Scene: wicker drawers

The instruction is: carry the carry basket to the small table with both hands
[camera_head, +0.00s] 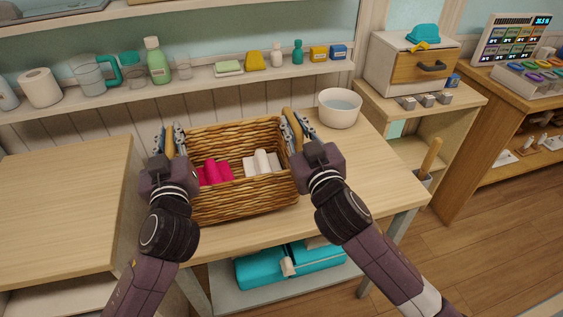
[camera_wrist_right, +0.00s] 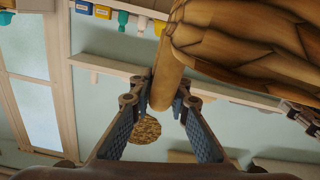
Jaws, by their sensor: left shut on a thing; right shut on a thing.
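The carry basket (camera_head: 242,201), woven brown wicker, is upright at the middle of the head view, over a light wooden table (camera_head: 372,165). Pink rolls (camera_head: 215,172) and white rolls (camera_head: 262,162) lie inside it. My left gripper (camera_head: 172,144) is shut on its left handle. My right gripper (camera_head: 294,128) is shut on its right handle, a wooden bar (camera_wrist_right: 165,85) between the fingers in the right wrist view. The basket's woven side (camera_wrist_right: 245,40) fills the upper right there. I cannot tell whether the basket's bottom touches the tabletop.
A white bowl (camera_head: 339,108) stands on the table, right of the basket. A shelf (camera_head: 205,78) with bottles and cups runs behind. A wooden cabinet (camera_head: 65,210) stands at left. The tabletop's right part is clear.

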